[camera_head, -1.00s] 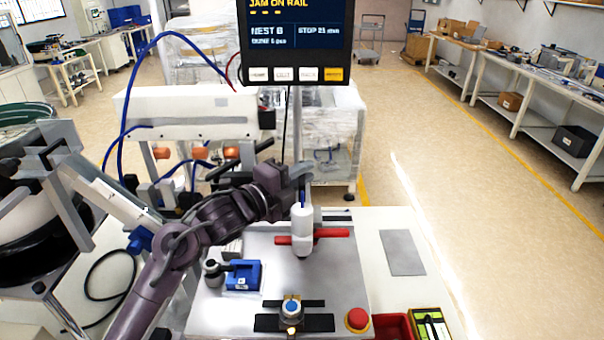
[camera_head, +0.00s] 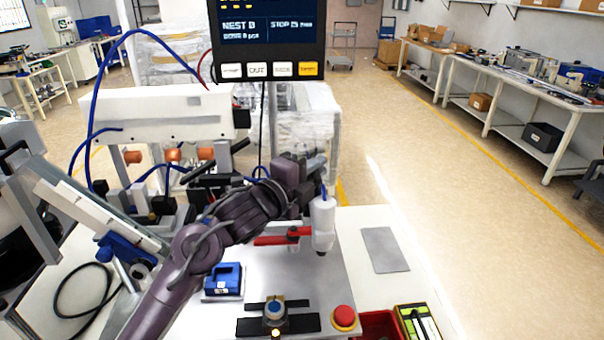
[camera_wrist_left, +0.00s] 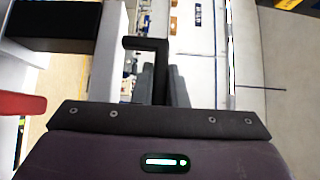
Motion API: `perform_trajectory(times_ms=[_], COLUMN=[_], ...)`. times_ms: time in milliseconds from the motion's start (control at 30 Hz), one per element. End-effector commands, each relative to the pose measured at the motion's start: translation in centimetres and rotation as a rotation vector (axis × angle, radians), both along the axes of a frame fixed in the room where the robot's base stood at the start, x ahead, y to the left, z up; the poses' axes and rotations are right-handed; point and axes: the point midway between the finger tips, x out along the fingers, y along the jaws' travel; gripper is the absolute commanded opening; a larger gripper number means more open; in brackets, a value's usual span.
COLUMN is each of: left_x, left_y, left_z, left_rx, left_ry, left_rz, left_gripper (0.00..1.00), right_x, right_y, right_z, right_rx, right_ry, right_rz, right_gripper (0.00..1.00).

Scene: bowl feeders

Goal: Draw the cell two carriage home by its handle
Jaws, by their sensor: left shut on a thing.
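My left gripper (camera_head: 318,166) reaches over the metal plate from the left. In the left wrist view its fingers (camera_wrist_left: 166,86) are shut on a black angled handle (camera_wrist_left: 146,44), whose upper bend stands clear of them. In the head view the grip itself is too small to make out. I cannot tell how the handle joins the carriage. My right gripper is not in view.
The metal plate (camera_head: 262,281) holds a blue block (camera_head: 223,279), a black fixture with a blue knob (camera_head: 275,309) and a red button (camera_head: 344,317). A display (camera_head: 266,30) hangs above. A grey pad (camera_head: 384,250) lies at right; the floor beyond is clear.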

Motion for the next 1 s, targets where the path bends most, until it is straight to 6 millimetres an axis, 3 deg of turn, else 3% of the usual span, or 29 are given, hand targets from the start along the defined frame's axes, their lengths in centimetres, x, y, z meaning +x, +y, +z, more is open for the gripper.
perform_trajectory(times_ms=[133,167,333,667,1000], left_x=[-0.2,-0.2,-0.2,-0.4,-4.1], left_y=[-0.2,-0.2,-0.2,0.1,3.9], left_z=[0.0,0.0,0.1,0.0,-0.3], left_rx=[-0.001,-0.001,-0.002,-0.002,0.001], left_ry=[0.0,0.0,-0.001,-0.001,-0.003], left_rz=[-0.008,-0.008,-0.008,-0.006,-0.005], left_gripper=[0.0,0.14,0.35,0.35,0.35], right_x=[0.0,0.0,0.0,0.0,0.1], right_y=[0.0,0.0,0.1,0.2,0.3], right_z=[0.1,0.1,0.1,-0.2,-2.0], right_rx=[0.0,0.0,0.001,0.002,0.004], right_ry=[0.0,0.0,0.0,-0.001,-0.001], right_rz=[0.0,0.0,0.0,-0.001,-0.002], right_gripper=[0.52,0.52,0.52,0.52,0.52])
